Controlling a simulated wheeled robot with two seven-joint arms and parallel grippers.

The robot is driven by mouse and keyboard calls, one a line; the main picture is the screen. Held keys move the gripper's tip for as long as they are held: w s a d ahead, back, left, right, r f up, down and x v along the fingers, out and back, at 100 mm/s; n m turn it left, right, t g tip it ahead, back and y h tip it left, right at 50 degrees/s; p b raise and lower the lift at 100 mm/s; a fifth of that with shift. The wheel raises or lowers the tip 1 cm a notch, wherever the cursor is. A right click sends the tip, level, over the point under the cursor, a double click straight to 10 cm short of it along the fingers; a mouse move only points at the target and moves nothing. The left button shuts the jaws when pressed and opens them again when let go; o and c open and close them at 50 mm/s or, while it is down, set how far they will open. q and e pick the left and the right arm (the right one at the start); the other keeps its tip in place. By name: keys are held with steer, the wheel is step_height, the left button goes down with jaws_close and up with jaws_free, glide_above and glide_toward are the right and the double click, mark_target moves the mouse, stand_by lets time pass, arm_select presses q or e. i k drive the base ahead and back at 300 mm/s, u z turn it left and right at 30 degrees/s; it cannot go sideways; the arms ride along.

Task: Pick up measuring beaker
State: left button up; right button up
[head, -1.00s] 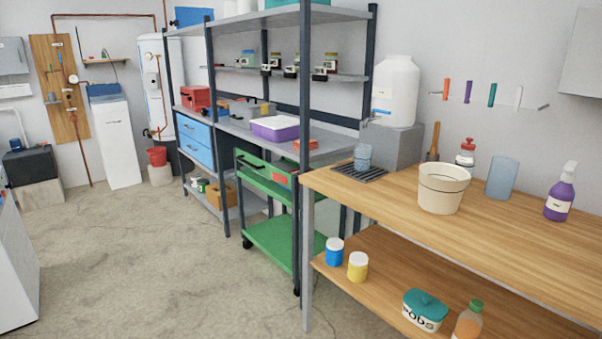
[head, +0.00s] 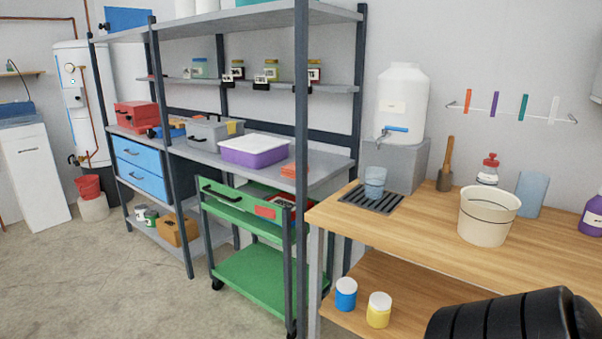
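No vessel is clearly marked as the measuring beaker. A small bluish translucent cup (head: 375,182) stands upright on a dark drip grate (head: 352,196) on the wooden bench (head: 440,240), below the tap of a white water container (head: 401,105). A taller pale blue cylinder (head: 531,194) stands farther right, behind the cream bucket (head: 488,215). I cannot tell which of the two is the beaker. Neither gripper shows. A black ribbed part (head: 515,318), probably of my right arm, fills the lower right corner, apart from both vessels.
A wooden-handled scoop (head: 446,165) and a red-capped bottle (head: 488,170) stand at the bench's back. A purple spray bottle (head: 592,214) is at the right edge. A green cart (head: 265,280) and metal shelving (head: 302,150) stand left of the bench. Open floor (head: 90,280) lies at left.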

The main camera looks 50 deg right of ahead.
mark_target(375, 177)
steer(key=z, duration=0.3)
steer(key=i, duration=1.75)
steer(key=z, duration=0.85)
